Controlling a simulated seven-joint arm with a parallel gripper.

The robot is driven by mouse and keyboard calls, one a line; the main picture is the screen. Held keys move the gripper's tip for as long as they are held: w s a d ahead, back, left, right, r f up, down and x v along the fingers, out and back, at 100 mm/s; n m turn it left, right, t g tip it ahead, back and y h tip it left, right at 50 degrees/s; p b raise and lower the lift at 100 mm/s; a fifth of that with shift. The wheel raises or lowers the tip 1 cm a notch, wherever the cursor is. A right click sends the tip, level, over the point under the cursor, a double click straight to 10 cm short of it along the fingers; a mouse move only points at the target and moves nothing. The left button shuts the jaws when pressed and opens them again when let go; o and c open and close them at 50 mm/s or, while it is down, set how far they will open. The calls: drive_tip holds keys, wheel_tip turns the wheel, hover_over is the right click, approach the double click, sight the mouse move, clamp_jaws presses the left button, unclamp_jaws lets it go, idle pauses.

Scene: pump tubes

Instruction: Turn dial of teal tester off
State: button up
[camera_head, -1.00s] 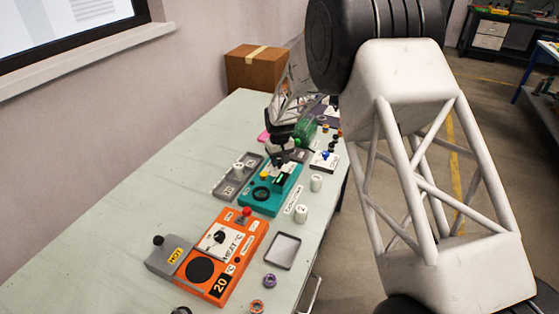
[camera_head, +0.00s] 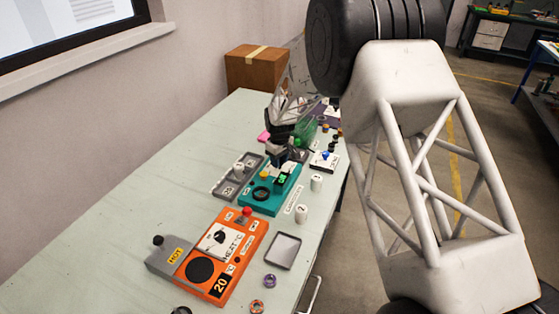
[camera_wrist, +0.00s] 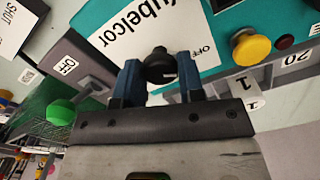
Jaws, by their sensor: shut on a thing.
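The teal tester (camera_head: 261,200) lies on the bench in the head view, with a black ring, a yellow button and a small green-lit display on top. In the wrist view its teal top (camera_wrist: 215,28) carries a white label plate marked OFF and a yellow button (camera_wrist: 250,48). The black dial (camera_wrist: 161,66) stands between the blue fingertips of my gripper (camera_wrist: 160,78), which is shut on it. In the head view my gripper (camera_head: 283,152) is over the tester's far end and hides the dial there. I cannot read the dial's pointer.
A grey tray (camera_head: 222,190) stands left of the tester. The bench's left side is clear.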

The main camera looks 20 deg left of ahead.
drive_tip(key=o, duration=0.9)
drive_tip(key=shift+r, duration=3.9)
